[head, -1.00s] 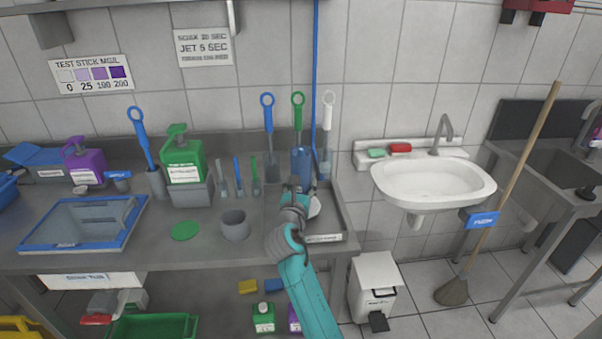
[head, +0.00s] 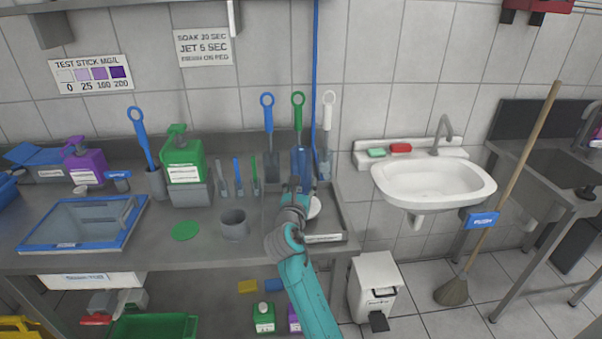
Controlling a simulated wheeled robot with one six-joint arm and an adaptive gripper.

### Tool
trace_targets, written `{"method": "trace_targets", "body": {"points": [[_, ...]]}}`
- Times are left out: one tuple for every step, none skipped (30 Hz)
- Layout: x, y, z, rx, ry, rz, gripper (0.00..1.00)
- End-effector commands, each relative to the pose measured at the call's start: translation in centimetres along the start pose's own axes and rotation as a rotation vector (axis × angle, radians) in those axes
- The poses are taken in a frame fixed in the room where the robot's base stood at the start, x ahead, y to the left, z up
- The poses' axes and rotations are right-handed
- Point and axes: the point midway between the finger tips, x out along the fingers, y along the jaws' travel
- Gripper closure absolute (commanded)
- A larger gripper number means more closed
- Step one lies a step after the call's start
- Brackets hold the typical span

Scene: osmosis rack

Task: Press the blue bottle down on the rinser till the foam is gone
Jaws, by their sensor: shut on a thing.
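The blue bottle (head: 299,161) stands roughly upright over the tray (head: 330,222) at the right end of the steel counter. My gripper (head: 295,187) is shut on the bottle from the front, and my wrist hides the bottle's lower part. A white round piece (head: 314,208) shows just right of my wrist, in the tray. The rinser is not clearly visible; my arm covers the spot below the bottle. I cannot see any foam from here.
A grey cup (head: 233,225) and a green disc (head: 185,230) lie left. A white sink (head: 432,185) is to the right.

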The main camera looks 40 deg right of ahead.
Motion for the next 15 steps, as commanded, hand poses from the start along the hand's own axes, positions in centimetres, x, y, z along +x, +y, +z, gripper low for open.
{"method": "trace_targets", "body": {"points": [[0.0, 0.0, -0.1, -0.001, 0.002, 0.000, 0.73], [0.0, 0.0, -0.1, -0.001, 0.002, 0.000, 0.73], [0.0, 0.0, -0.1, -0.001, 0.002, 0.000, 0.73], [0.0, 0.0, 0.0, -0.001, 0.002, 0.000, 0.73], [0.0, 0.0, 0.1, 0.000, 0.001, 0.000, 0.73], [0.0, 0.0, 0.3, 0.000, 0.001, -0.001, 0.73], [0.0, 0.0, 0.4, 0.000, 0.001, -0.001, 0.73], [0.0, 0.0, 0.6, 0.001, 0.001, -0.001, 0.73], [0.0, 0.0, 0.8, 0.000, 0.001, -0.001, 0.73], [0.0, 0.0, 1.0, 0.000, 0.001, -0.001, 0.73], [0.0, 0.0, 1.1, 0.000, 0.001, -0.001, 0.73], [0.0, 0.0, 1.4, 0.000, 0.001, -0.001, 0.73], [0.0, 0.0, 1.5, 0.001, 0.000, 0.000, 0.73], [0.0, 0.0, 1.7, 0.001, 0.000, 0.000, 0.73], [0.0, 0.0, 1.9, 0.002, 0.000, 0.000, 0.73]]}}
